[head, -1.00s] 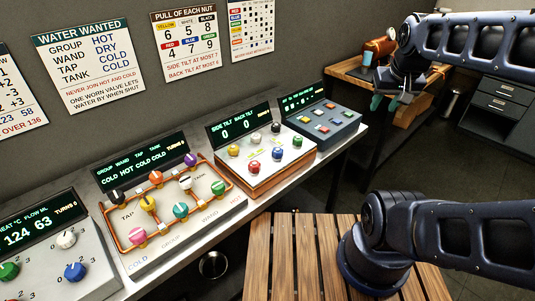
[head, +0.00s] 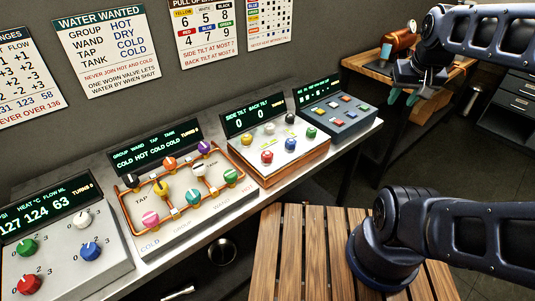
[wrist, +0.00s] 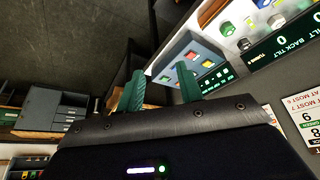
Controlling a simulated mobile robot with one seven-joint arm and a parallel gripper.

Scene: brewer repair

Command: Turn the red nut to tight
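The red nut (head: 267,157) is a round knob at the front left of the tilt panel (head: 272,175), which has a wooden edge. A blue nut (head: 291,145) and a green nut (head: 311,132) stand to its right, with yellow, white and black nuts behind. The panel's display (head: 252,118) reads side tilt 0, back tilt 0. My gripper (head: 405,95) is in the air to the right of the panels, well apart from the red nut. In the wrist view its two green fingers (wrist: 160,88) are spread with nothing between them.
A blue-grey button box (head: 338,118) stands right of the tilt panel. The water valve panel (head: 185,200) and the heat and flow panel (head: 65,260), with its own red knob (head: 28,286), stand left. A slatted wooden table (head: 305,250) is in front.

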